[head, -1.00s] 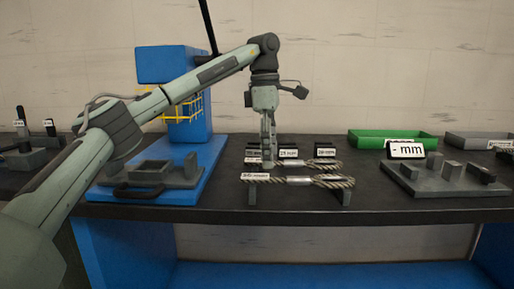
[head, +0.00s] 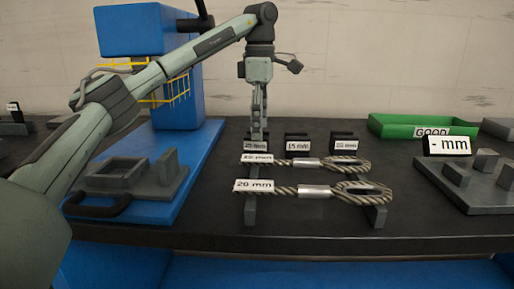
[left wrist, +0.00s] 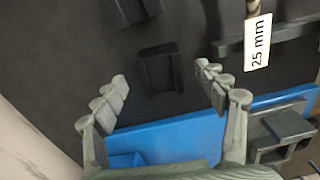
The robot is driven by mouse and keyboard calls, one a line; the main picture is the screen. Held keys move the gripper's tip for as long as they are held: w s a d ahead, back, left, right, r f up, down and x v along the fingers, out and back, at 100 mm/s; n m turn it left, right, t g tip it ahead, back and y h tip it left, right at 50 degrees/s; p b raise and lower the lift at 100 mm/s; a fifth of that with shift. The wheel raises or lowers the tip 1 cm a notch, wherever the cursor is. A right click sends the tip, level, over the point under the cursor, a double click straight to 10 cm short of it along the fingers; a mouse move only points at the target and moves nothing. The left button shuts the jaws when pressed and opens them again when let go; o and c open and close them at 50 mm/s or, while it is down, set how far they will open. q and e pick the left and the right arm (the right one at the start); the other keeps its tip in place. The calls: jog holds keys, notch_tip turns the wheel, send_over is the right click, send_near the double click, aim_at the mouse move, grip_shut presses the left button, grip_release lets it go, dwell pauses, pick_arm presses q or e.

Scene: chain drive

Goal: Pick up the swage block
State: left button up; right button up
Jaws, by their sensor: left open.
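Three small black swage blocks stand in a row on the dark bench in the head view. The left block (head: 255,146) carries a label that seems to read 25 mm, the middle block (head: 298,146) reads 15 mm, and the right block (head: 344,146) seems to read 20 mm. My left gripper (head: 258,127) points down at the left block and partly covers it. In the left wrist view, my left gripper (left wrist: 163,78) is open, with a dark block (left wrist: 160,72) between its spread fingers. A second block (left wrist: 136,10) lies beyond. My right gripper is not in view.
Two wire rope slings, labelled 25 mm (head: 257,159) and 20 mm (head: 254,186), lie on supports in front of the blocks. A blue press (head: 150,30) stands left. A green tray (head: 385,124) and a grey fixture plate (head: 480,200) are at right.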

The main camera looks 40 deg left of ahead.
aim_at(257, 143)
pick_arm(q)
jog(key=f, duration=0.5)
jog(key=shift+s+a, duration=0.15)
jog(key=shift+a, duration=0.2)
grip_shut()
jog(key=shift+r, duration=0.15)
